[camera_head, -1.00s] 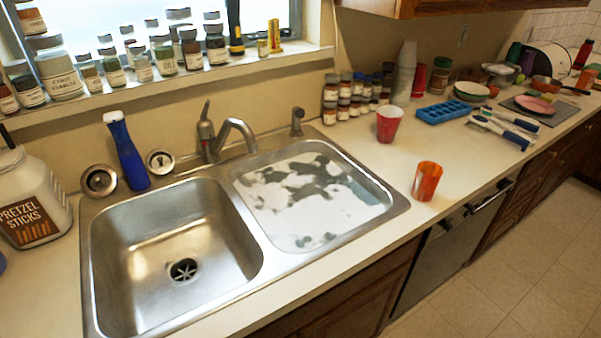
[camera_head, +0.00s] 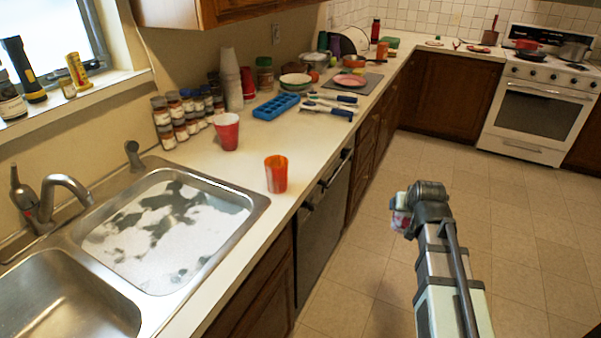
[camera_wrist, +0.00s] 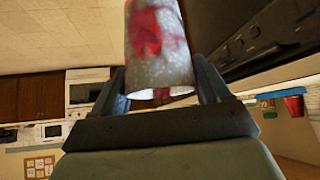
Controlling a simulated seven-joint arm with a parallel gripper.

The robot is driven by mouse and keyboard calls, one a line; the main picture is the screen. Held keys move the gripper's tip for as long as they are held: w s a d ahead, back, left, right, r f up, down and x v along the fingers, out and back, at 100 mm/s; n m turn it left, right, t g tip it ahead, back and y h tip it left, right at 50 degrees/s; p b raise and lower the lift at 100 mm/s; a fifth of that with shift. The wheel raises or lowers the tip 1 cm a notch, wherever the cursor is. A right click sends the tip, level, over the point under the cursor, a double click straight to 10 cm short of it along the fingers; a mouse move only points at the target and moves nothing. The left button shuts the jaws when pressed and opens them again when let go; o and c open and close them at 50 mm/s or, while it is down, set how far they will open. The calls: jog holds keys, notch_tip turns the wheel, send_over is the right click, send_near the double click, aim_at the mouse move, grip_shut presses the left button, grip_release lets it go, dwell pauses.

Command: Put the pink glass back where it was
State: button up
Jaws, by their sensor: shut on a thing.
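My gripper (camera_wrist: 163,82) is shut on a glass (camera_wrist: 158,45), which is pale and speckled with pink-red patches, in the wrist view. One finger lies on each side of it; part of the glass is cut off by the picture's top edge. In the head view my gripper (camera_head: 403,214) is at the right, over the floor in front of the counter, and the glass (camera_head: 399,221) shows as a small pale and red patch, mostly hidden by my arm. The counter (camera_head: 235,175) is to the left, apart from the held glass.
On the counter stand an orange-red tumbler (camera_head: 276,174) near the front edge, a red cup (camera_head: 227,132), a blue ice tray (camera_head: 276,107) and several spice jars (camera_head: 181,118). The sink (camera_head: 165,225) is at left, the stove (camera_head: 540,105) far right. Bare counter surrounds the tumbler.

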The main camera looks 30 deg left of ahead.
jog(key=a+r+n+y, duration=0.1)
jog(key=a+r, duration=0.6)
jog(key=a, duration=0.5)
jog(key=w+a+r+n+g+y, duration=0.1)
jog(key=a+r+n, duration=0.1)
jog(key=a+r, duration=0.75)
jog(key=a+r+n, duration=0.1)
jog(key=a+r, duration=0.3)
jog(key=a, duration=1.1)
jog(key=shift+m, duration=0.3)
jog(key=shift+s+d+f, duration=0.1)
jog(key=shift+d+f, duration=0.15)
jog(key=shift+f, duration=1.6)
jog(key=shift+s+d+f, duration=0.1)
jog(key=shift+d+f, duration=0.1)
jog(key=shift+f, duration=1.6)
jog(key=shift+s+d+f, duration=0.1)
jog(key=shift+d+f, duration=0.15)
jog(key=shift+f, duration=1.6)
jog(key=o, duration=1.3)
jog(key=shift+f, duration=0.15)
jog(key=shift+c, duration=0.2)
